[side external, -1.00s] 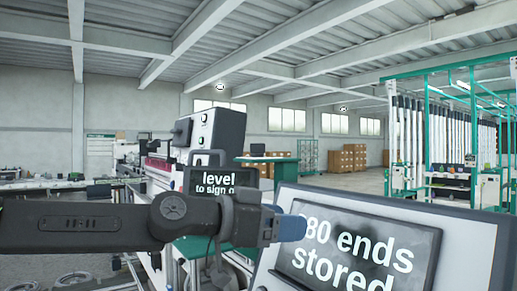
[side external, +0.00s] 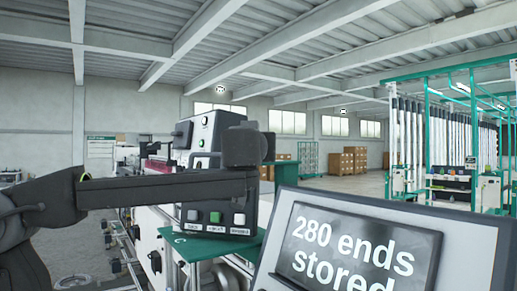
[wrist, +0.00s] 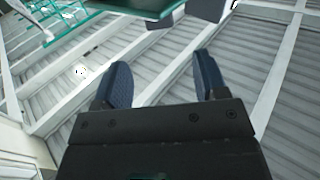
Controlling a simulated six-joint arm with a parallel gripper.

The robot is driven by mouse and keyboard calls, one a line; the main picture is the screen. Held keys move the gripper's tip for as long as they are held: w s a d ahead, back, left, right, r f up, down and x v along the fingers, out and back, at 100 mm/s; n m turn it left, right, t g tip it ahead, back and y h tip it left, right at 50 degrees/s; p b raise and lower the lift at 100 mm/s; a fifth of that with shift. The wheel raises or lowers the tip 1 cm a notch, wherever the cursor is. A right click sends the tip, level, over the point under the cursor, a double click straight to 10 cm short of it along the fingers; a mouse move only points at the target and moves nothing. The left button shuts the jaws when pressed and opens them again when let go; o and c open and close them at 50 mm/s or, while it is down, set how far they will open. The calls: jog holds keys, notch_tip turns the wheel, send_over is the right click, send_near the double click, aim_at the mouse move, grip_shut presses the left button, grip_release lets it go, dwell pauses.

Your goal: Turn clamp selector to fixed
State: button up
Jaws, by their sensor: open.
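My gripper (wrist: 162,60) is open and empty in the wrist view, its two blue-padded fingers apart and aimed at the ceiling. In the side view my wrist is raised in front of the control equipment, and the fingers cannot be made out. A grey control box (side external: 196,133) with a dark knob-like part and small buttons stands behind my arm. Below my arm is a dark push-button panel (side external: 216,229) with green, grey and white buttons and labels too small to read. I cannot tell which control is the clamp selector; my arm hides part of this equipment.
A tilted screen reading "280 ends stored" (side external: 352,249) stands at the front right, close to my arm. A green tabletop (side external: 190,249) lies under the button panel. Green creel frames (side external: 428,130) stand at the right, with cardboard boxes (side external: 350,160) on the floor behind.

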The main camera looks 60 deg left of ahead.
jog(key=x, duration=1.1)
jog(key=shift+w+a, duration=0.2)
jog(key=shift+a, duration=0.05)
jog(key=c, duration=0.9)
